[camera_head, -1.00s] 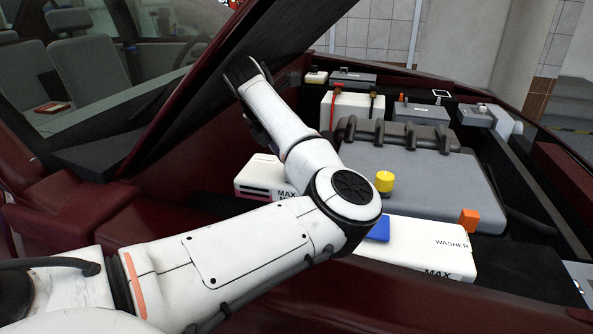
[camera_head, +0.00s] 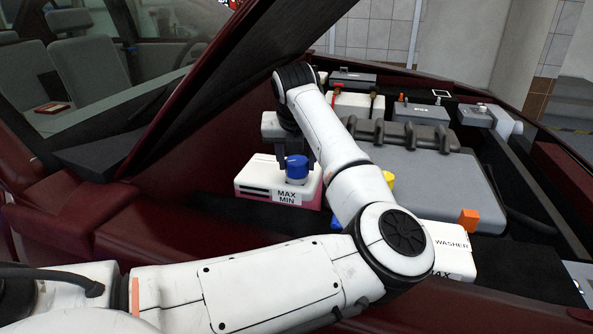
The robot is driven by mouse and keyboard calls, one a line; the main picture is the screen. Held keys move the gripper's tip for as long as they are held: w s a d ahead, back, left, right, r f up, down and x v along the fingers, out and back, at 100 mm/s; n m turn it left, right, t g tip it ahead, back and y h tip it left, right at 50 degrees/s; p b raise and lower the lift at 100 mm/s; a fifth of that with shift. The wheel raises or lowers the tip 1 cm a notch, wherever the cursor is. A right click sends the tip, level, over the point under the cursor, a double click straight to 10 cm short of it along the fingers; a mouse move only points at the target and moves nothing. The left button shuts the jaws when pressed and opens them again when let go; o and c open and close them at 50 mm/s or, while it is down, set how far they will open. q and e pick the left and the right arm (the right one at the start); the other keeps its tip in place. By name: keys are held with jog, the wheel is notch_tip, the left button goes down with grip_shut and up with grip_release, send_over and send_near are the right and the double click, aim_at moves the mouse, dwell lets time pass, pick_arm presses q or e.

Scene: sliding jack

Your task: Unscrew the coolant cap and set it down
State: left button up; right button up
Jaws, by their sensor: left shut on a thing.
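The coolant tank (camera_head: 252,182) is a white box with a pink band and a MAX/MIN label, in the left part of the engine bay. Its blue cap (camera_head: 297,168) shows upright at the tank's top right. My left gripper (camera_head: 296,158) reaches down from above and is shut on this blue cap. My forearm and wrist hide part of the gripper and of the tank's right side. I cannot tell whether the cap is seated or slightly raised. My right gripper is not in view.
The white washer tank (camera_head: 450,243) with an orange piece (camera_head: 468,219) is at front right, partly behind my elbow. A yellow cap (camera_head: 389,180) shows beside my arm. The grey engine cover (camera_head: 440,185) lies right of it. The raised dark hood (camera_head: 235,75) slopes close above left.

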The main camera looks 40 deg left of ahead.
pick_arm(q)
jog(key=o, duration=1.3)
jog(key=shift+d, duration=0.1)
jog(key=m+h, duration=0.1)
jog(key=m, duration=0.1)
jog(key=m+t+h, duration=0.1)
jog(key=m, duration=0.2)
jog(key=shift+s+a, duration=0.15)
jog(key=shift+a, duration=0.25)
jog(key=m+h, duration=0.2)
jog(key=m, duration=0.2)
jog(key=shift+a, duration=0.1)
jog(key=c, duration=1.3)
jog(key=n, duration=0.1)
jog(key=n+y, duration=0.1)
jog(key=shift+d+n, duration=0.3)
jog(key=shift+n, duration=0.1)
jog(key=n+y, duration=0.1)
jog(key=n, duration=0.2)
jog(key=n+g+y, duration=0.1)
jog(key=n+y, duration=0.1)
jog(key=n, duration=0.1)
jog(key=shift+d, duration=0.15)
jog(key=o, duration=1.3)
jog(key=shift+w, duration=0.2)
